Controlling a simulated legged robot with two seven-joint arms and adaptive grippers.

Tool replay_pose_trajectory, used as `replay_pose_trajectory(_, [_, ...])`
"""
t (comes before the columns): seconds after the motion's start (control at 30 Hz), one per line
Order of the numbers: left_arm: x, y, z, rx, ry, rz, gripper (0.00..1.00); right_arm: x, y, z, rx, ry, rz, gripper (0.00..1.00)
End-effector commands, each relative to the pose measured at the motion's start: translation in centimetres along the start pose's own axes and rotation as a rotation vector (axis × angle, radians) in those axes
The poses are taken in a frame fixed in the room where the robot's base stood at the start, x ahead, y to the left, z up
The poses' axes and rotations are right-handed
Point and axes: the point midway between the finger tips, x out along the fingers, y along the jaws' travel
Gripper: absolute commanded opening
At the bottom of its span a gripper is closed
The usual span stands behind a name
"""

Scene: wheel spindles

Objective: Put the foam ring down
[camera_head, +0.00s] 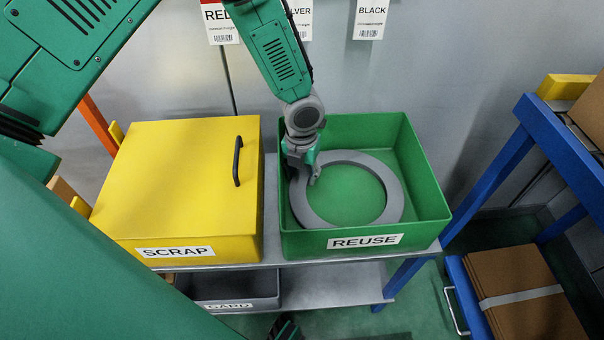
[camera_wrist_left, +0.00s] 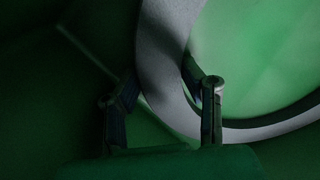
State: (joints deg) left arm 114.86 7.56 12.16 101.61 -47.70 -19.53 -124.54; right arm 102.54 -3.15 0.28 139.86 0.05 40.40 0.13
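The grey foam ring (camera_head: 394,190) is inside the open green REUSE bin (camera_head: 426,211), lying nearly flat. I cannot tell whether its whole underside touches the bin floor. My left gripper (camera_head: 306,172) reaches down into the bin at the ring's left side. In the left wrist view, the ring's band (camera_wrist_left: 162,65) passes between the two fingers of the left gripper (camera_wrist_left: 160,72), one on its outer side and one inside its hole. The fingertips appear to press on the band's edges.
A yellow SCRAP box (camera_head: 185,190) with a closed lid and black handle stands left of the bin. Both are on a grey shelf rack with a grey tray (camera_head: 235,290) below. A blue rack (camera_head: 545,135) and a cardboard box (camera_head: 525,290) are at the right.

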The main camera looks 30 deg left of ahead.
Motion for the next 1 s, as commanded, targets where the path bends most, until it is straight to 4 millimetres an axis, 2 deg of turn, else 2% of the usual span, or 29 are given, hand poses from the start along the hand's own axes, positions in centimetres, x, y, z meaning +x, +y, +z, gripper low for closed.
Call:
replay_pose_trajectory(0.33, [0.1,-0.1,-0.1,0.001,0.002,-0.005,0.42,0.0,0.0,0.0,0.001,0.000,0.000,0.72])
replay_pose_trajectory(0.47, [-0.9,-0.1,-0.1,0.001,0.001,-0.005,0.42,-0.2,0.0,0.0,0.000,0.000,0.000,0.72])
replay_pose_trajectory(0.57, [-2.5,-0.2,0.0,0.001,-0.001,-0.006,0.42,-0.8,0.0,0.0,0.000,0.000,0.000,0.72])
replay_pose_trajectory(0.8, [-7.9,-0.2,-0.1,0.000,-0.001,-0.007,0.42,-2.3,0.0,-0.1,0.000,0.000,0.000,0.72])
replay_pose_trajectory(1.0, [-11.0,-0.1,-0.1,0.000,0.001,-0.006,0.42,-3.1,0.0,-0.2,0.000,0.000,0.000,0.72])
